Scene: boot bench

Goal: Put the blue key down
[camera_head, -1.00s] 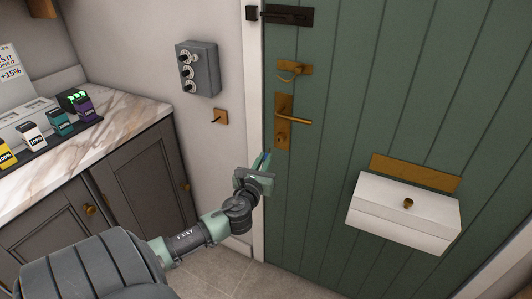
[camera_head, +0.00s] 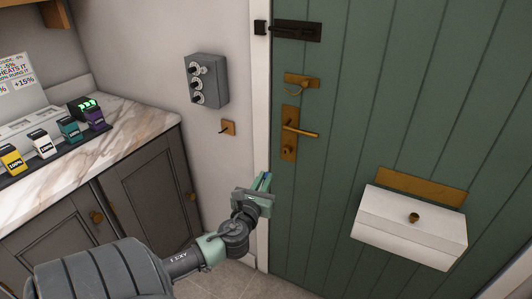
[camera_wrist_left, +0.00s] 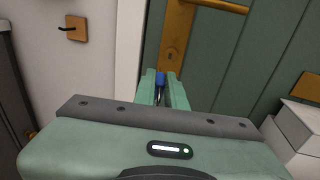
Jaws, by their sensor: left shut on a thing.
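My left gripper (camera_head: 262,183) is in front of the left edge of the green door (camera_head: 370,110), below the brass lock plate (camera_head: 289,135). In the left wrist view my left gripper (camera_wrist_left: 163,82) is shut on the blue key (camera_wrist_left: 160,79). Only a small blue part of the key shows between the fingers; the rest is hidden. The key is held in the air, apart from the lock plate's keyhole (camera_wrist_left: 172,52) in the picture. My right gripper does not show in either view.
A marble counter (camera_head: 125,140) at the left holds several small labelled cartridges. A small wooden wall plate with a hook (camera_head: 228,128) is left of the door frame. A grey box with knobs (camera_head: 206,81) hangs above it. A white box (camera_head: 411,228) juts from the door at the right.

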